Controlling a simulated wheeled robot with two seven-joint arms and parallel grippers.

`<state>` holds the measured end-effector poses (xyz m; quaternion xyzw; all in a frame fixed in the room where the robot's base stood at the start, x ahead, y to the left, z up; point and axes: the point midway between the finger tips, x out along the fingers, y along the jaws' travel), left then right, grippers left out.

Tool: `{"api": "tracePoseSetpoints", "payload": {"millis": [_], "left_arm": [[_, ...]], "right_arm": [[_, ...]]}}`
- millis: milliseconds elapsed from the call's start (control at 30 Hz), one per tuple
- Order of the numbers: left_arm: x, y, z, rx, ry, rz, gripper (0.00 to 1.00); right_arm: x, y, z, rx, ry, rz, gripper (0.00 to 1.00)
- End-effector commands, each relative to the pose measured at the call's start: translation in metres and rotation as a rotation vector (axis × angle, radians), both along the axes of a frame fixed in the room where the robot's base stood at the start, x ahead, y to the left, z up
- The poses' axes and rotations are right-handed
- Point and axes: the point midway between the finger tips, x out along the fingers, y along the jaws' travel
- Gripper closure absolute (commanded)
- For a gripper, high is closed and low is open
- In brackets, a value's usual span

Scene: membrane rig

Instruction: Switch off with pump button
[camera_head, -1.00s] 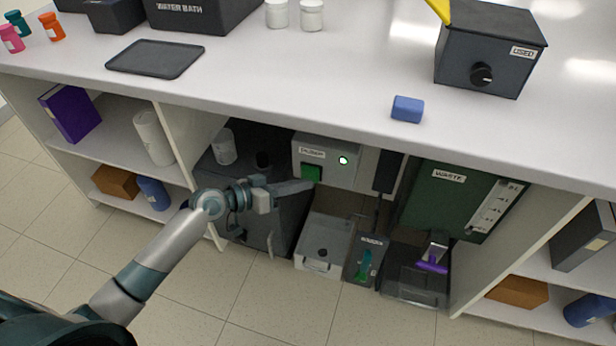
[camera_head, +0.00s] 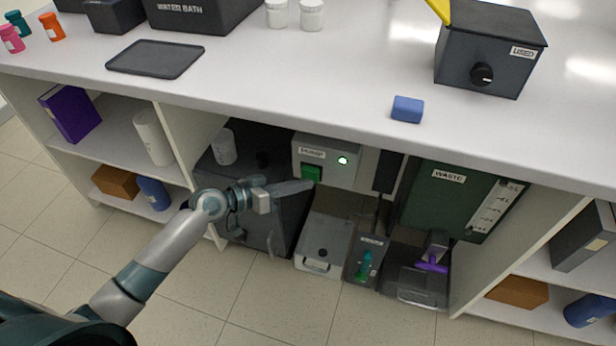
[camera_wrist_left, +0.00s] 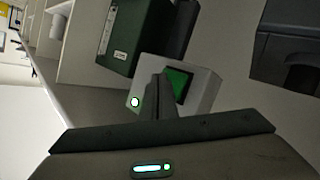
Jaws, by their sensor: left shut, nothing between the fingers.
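The pump box (camera_head: 326,161) is a light grey unit under the bench with a label, a green square button (camera_head: 312,174) and a lit white-green lamp (camera_head: 343,160). My left gripper (camera_head: 310,184) is shut and empty, its fingertips at the lower edge of the green button. In the left wrist view the closed fingers (camera_wrist_left: 158,88) point at the box, next to the button (camera_wrist_left: 177,84), with the lit lamp (camera_wrist_left: 135,102) on their other side. I cannot tell whether the fingertips touch the button. My right gripper is not in view.
The bench top (camera_head: 330,105) overhangs the box closely. A dark cabinet (camera_head: 262,205) stands left of it. The green waste container (camera_head: 455,200) is to the right. A grey lidded box (camera_head: 323,243) and a purple-handled valve (camera_head: 432,266) sit below.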

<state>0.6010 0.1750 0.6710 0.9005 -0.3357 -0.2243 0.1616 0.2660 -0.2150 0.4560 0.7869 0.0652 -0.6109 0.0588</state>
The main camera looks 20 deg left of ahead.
Motion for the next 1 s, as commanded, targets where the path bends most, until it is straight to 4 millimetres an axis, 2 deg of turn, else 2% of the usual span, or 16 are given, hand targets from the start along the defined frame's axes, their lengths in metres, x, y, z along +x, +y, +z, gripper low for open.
{"api": "tracePoseSetpoints", "payload": {"millis": [567,1000], "left_arm": [[0.0002,0.0,0.0,0.0,0.0,0.0,1.0],[0.0092,-0.0004,0.0002,0.001,-0.001,0.0,1.0]], "right_arm": [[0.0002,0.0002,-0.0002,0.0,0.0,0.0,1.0],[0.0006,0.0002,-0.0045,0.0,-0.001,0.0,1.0]]}}
